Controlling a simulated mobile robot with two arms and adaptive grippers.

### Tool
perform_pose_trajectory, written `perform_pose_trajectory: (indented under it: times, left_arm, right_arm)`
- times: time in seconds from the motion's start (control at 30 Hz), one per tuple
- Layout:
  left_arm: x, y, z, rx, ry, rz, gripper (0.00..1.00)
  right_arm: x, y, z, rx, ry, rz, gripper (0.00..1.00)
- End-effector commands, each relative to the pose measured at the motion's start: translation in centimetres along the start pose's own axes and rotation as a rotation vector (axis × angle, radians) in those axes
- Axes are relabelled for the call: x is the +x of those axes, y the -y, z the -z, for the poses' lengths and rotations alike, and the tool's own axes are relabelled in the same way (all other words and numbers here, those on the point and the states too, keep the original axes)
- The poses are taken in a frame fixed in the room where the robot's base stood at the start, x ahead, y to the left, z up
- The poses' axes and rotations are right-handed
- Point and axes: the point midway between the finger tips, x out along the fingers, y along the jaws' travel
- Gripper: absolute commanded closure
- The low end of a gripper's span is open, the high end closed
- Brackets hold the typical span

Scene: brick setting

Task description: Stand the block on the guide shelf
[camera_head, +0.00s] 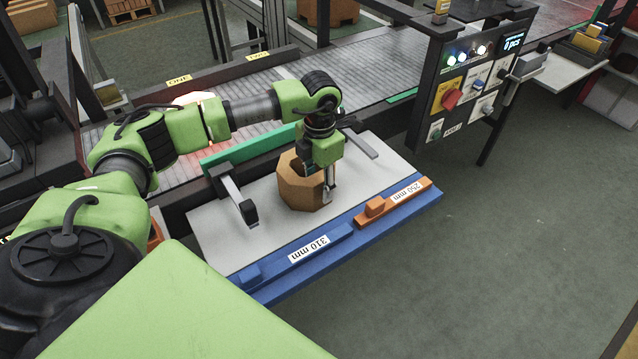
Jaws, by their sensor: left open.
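The tan, many-sided block (292,188) stands on the pale board of the guide shelf (225,235), near its middle. The shelf has a blue front edge with a blue guide (275,268) labelled 310 mm and an orange guide (413,203) labelled 250 mm. My left gripper (328,190) points down at the block's right side and is open. It hides the block's upper right part. I cannot tell whether the fingers touch the block or whether one lies behind it. My right gripper is not in view.
A green rail (225,157) runs along the shelf's back, with a dark-tipped clamp-like arm (240,205) left of the block. A roller conveyor (215,75) lies behind. A control panel (465,85) stands at right.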

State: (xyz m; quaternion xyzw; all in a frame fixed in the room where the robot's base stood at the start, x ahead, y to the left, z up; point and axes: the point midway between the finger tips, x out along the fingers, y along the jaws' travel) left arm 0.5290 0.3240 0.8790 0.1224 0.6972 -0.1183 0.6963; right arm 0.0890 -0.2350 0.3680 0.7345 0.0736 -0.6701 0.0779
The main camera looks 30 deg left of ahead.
Motion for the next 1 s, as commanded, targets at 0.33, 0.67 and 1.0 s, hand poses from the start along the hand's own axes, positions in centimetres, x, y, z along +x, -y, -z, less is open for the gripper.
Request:
perform_pose_trajectory:
  times: [0.33, 0.67, 1.0]
  left_arm:
    - [-6.1, 0.0, -0.2, 0.0, 0.008, -0.001, 0.59]
    - [-11.2, 0.0, -0.1, 0.0, 0.003, 0.0, 0.59]
    - [-11.8, 0.0, 0.0, 0.0, 0.001, 0.0, 0.59]
  right_arm:
    - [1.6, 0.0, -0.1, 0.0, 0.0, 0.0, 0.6]
    - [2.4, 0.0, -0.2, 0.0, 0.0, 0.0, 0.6]
    - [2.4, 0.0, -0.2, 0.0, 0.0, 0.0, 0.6]
